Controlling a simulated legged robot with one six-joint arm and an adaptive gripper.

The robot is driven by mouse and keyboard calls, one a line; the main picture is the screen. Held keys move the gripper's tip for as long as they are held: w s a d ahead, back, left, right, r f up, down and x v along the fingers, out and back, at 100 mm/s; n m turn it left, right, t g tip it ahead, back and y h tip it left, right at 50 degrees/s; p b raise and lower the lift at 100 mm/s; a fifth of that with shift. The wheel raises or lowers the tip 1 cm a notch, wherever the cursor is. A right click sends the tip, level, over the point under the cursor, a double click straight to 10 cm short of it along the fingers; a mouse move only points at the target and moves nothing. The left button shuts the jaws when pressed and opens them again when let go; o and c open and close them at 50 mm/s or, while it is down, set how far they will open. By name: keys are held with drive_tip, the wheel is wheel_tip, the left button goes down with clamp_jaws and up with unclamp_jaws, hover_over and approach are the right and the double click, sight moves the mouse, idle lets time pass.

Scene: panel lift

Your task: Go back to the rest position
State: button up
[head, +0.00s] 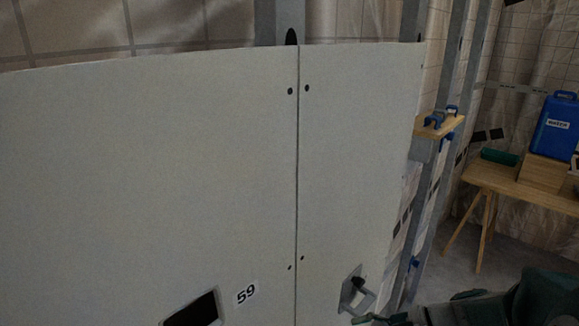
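My arm reaches in from the lower right corner, dark green and black. The front of my gripper (372,319) shows at the bottom edge, just below a small cutout (346,299) in the right panel (360,180). It is cut off by the frame, so I cannot tell whether its fingers are open or touch anything. The large left panel (150,170) stands upright beside the right one, with a thin vertical seam between them. The left panel has a dark cutout (193,308) and a label reading 59 (246,292).
Metal studs (278,22) rise behind the panels. A wooden block with blue clamps (438,124) sits on a stud at the right. A wooden bench (520,192) at the far right holds a blue case (558,126) and a green tray (499,157). Floor (462,262) shows before the bench.

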drive_tip(key=s+d+r+n+t+h, duration=0.1)
drive_tip(key=s+r+n+t+h, duration=0.2)
drive_tip(key=s+r+n+h, duration=0.5)
drive_tip(key=shift+s+d+r+n+h, duration=0.25)
drive_tip(key=shift+s+n+h, duration=0.25)
drive_tip(key=shift+n+h, duration=1.55)
drive_tip(key=shift+n+y, duration=0.25)
